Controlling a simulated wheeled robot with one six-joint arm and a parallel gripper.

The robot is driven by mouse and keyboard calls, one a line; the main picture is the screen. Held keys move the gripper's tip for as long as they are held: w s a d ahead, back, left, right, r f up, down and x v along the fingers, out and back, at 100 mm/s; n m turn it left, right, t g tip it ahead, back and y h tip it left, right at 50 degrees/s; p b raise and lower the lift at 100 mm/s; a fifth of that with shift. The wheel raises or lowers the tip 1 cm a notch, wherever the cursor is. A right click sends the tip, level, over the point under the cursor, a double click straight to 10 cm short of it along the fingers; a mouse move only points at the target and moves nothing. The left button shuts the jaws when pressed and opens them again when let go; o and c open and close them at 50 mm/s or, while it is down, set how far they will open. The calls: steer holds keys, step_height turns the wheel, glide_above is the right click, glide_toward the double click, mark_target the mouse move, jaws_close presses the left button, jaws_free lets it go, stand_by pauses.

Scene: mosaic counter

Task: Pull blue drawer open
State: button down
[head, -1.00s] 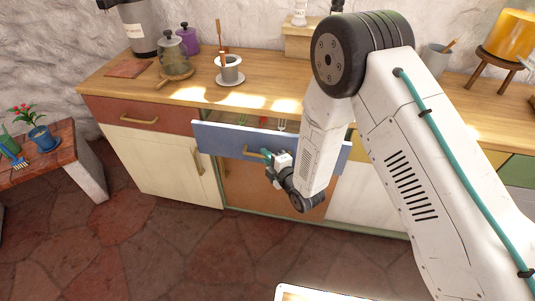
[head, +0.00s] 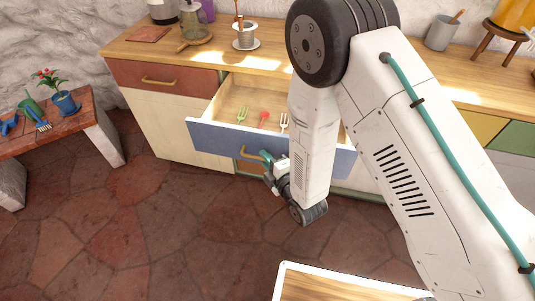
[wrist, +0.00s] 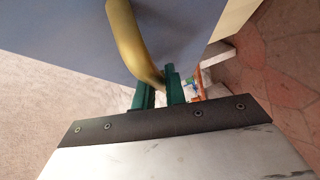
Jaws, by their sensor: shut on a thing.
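The blue drawer (head: 222,138) stands well out from the counter front in the head view, with its wooden inside showing. A green fork (head: 242,114), a red utensil (head: 264,118) and a white fork (head: 284,122) lie in it. Its brass handle (head: 248,153) is on the blue front; the handle (wrist: 136,42) also shows large in the wrist view. My gripper (head: 266,158) is at the handle's right part, its green fingers (wrist: 159,88) shut on it. My arm hides the drawer's right part.
The wooden counter (head: 185,55) holds a cup on a saucer (head: 245,38) and a glass jar on a board (head: 193,25). A low bench (head: 75,133) with a potted plant (head: 64,103) stands at the left. The stone floor (head: 160,235) is clear in front.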

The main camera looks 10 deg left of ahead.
steer(key=shift+s, duration=0.2)
steer(key=c, duration=1.5)
jaws_free()
steer(key=shift+o, duration=0.2)
steer(key=v, duration=0.7)
steer(key=shift+s+d, duration=0.25)
steer(key=shift+d, duration=0.05)
